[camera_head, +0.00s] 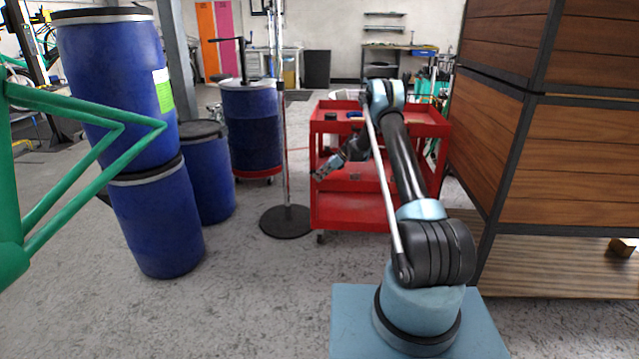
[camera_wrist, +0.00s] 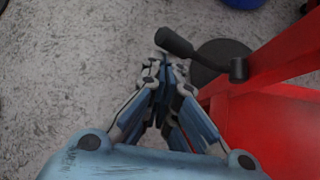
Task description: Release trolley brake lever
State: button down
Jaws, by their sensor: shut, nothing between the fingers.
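The red trolley (camera_head: 340,212) stands ahead, partly behind my arm; its red frame also fills the right of the wrist view (camera_wrist: 272,112). The black brake lever (camera_wrist: 208,47) shows in the wrist view. Its pivot end meets the trolley's red frame, and its thicker grip points to the upper left. My gripper (camera_wrist: 165,68) is shut and empty, its fingertips just below the lever's grip in the picture. I cannot tell whether they touch it. In the head view my gripper (camera_head: 320,172) is at the trolley's left side, and I cannot make out the lever there.
A stand with a round black base (camera_head: 287,221) is left of the trolley. Stacked blue barrels (camera_head: 150,220) and a green frame (camera_head: 75,115) are further left. A wooden-panelled box (camera_head: 550,160) is close on the right. The floor in front of the trolley is clear.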

jog(key=shift+w+r, duration=0.1)
jog(key=shift+r, duration=0.4)
dwell(0.4)
